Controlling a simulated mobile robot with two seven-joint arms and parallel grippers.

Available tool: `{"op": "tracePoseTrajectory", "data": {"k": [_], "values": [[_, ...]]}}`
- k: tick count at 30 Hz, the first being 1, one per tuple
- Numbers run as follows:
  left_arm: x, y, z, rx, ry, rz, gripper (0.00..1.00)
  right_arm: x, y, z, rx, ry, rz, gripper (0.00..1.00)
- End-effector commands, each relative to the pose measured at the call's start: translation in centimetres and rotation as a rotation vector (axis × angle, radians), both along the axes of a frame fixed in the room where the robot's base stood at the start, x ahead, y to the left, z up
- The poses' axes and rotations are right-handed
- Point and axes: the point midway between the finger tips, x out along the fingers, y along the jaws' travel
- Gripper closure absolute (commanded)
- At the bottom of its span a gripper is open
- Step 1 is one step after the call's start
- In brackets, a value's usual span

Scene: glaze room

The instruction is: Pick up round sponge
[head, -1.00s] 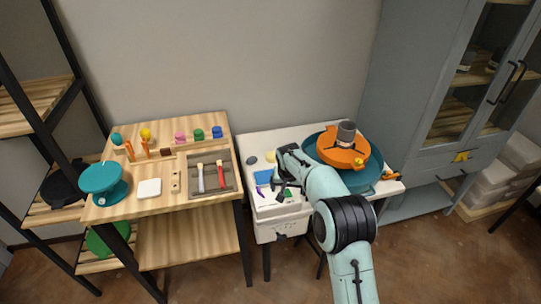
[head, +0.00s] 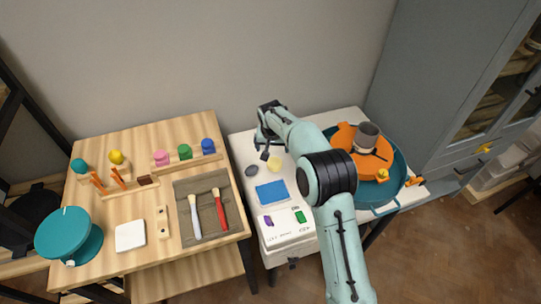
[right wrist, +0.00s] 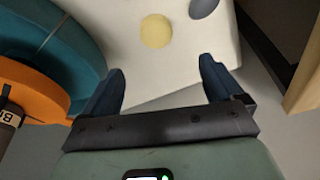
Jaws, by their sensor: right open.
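The round sponge (head: 275,164) is a pale yellow disc lying flat on the white table, near its back left part. It also shows in the right wrist view (right wrist: 156,31), beyond the fingertips and roughly centred between them. My right gripper (head: 265,153) is above the back left of the white table, just behind and left of the sponge in the head view. In the right wrist view its two dark fingers (right wrist: 162,66) are spread apart with nothing between them. The sponge is apart from the fingers. My left gripper is not in view.
A dark grey oval (head: 251,170) lies left of the sponge, and a blue rectangle (head: 272,192) in front. A teal basin (head: 399,170) with an orange disc (head: 347,136) stands to the right. A wooden table (head: 98,196) with tools stands left.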

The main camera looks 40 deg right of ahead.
Motion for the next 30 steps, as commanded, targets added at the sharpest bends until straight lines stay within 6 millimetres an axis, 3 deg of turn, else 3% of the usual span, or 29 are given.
{"op": "tracePoseTrajectory", "data": {"k": [10,30], "values": [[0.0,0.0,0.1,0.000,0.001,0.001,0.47,1.3,-1.2,-6.0,0.001,0.004,-0.002,0.07],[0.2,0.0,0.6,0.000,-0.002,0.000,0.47,2.4,-2.8,-12.5,0.000,0.000,-0.001,0.07]]}}
